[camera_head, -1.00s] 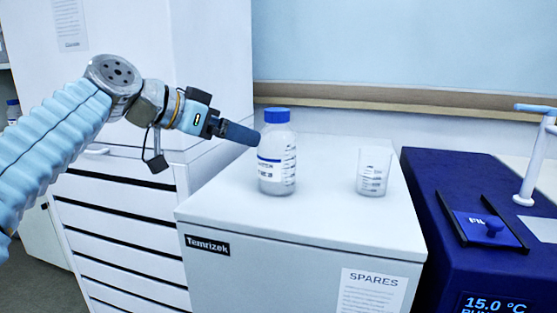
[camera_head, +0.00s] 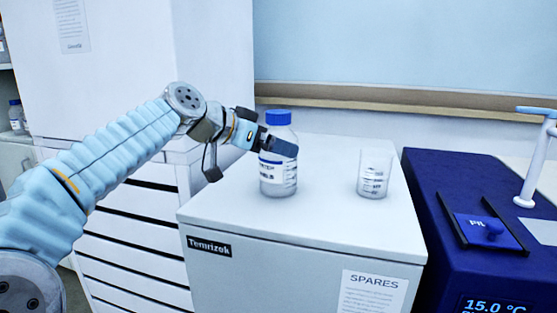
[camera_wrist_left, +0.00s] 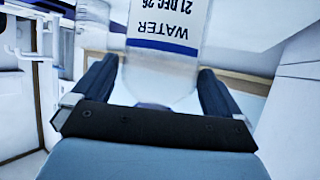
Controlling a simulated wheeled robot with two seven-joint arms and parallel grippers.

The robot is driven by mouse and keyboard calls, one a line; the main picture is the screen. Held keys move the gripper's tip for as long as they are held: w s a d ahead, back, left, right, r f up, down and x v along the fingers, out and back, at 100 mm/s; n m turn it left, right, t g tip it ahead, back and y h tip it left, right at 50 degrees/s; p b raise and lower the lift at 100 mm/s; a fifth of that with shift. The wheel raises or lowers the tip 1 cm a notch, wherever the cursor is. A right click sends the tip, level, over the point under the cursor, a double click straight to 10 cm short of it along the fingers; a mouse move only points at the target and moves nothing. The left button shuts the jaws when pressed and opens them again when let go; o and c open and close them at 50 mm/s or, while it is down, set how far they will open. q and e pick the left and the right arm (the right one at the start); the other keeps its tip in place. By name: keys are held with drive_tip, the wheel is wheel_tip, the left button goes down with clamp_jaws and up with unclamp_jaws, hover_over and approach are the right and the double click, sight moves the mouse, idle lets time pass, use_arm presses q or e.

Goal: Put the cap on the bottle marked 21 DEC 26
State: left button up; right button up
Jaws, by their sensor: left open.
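A clear bottle (camera_head: 278,182) stands upright on the grey cabinet top. Its white label with a blue band, reading WATER and 21 DEC 26, shows upside down in the left wrist view (camera_wrist_left: 172,30). A blue cap (camera_head: 278,117) sits on top of the bottle; I cannot tell whether it is screwed down. My left gripper (camera_head: 284,146) is level with the bottle's shoulder and overlaps it. In the left wrist view its open fingers (camera_wrist_left: 157,75) lie either side of the bottle's upper part. I cannot tell whether they touch it. My right gripper is not in view.
A clear empty beaker (camera_head: 374,176) stands to the right on the same cabinet top (camera_head: 325,215). A dark blue bath unit (camera_head: 430,200) adjoins on the right. A white drawer cabinet (camera_head: 130,240) stands left. The top's front area is clear.

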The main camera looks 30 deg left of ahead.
sight(278, 112)
use_arm(q)
drive_tip(key=x, duration=0.2)
drive_tip(key=shift+w+d+f, duration=0.1)
drive_tip(key=shift+w, duration=0.15)
drive_tip(key=shift+c, duration=0.2)
drive_tip(key=c, duration=1.2)
drive_tip(key=shift+o, duration=0.2)
wheel_tip(278, 112, up, 10)
drive_tip(key=p, duration=0.3)
